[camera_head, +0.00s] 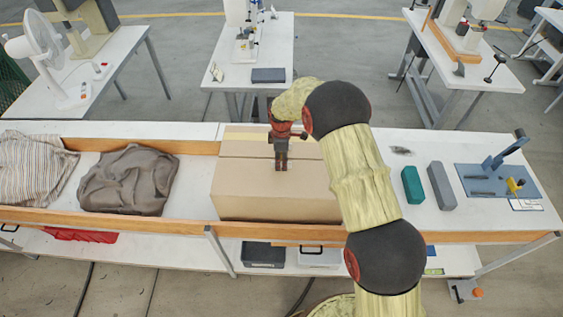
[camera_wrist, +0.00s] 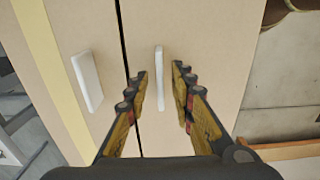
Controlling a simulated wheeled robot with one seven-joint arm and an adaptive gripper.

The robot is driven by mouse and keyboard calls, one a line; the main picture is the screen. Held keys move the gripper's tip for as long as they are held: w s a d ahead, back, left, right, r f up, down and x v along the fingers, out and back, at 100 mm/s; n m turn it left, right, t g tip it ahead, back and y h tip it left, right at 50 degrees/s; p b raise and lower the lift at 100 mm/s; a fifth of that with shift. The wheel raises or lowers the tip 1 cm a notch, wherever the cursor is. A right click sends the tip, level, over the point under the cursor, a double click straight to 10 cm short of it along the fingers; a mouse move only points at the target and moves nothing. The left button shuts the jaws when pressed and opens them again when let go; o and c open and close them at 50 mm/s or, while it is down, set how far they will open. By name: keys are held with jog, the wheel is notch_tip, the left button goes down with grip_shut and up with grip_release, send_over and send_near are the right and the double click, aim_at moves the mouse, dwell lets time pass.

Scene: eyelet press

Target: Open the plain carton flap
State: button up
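The carton (camera_head: 240,195) is shut on the bench, with a dark seam between its two top flaps in the wrist view. The plain flap (camera_wrist: 215,45) lies right of the seam there and has an upright white tab (camera_wrist: 159,88). The other flap (camera_wrist: 90,30) has a yellow stripe (camera_wrist: 48,75) and its own white tab (camera_wrist: 87,80). My gripper (camera_head: 281,166) is over the carton top, pointing down. In the wrist view its open fingers (camera_wrist: 160,72) stand on either side of the plain flap's tab, with gaps showing. The tabs are hidden or too small in the head view.
A grey cloth bundle (camera_head: 128,182) and striped cloth (camera_head: 35,168) lie left of the carton. A wooden rail (camera_head: 150,222) runs along the front edge. Green (camera_head: 412,185) and grey (camera_head: 441,185) blocks and a blue press (camera_head: 490,182) stand to the right.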

jog(key=shift+f, duration=0.25)
jog(key=shift+c, duration=0.6)
grip_shut()
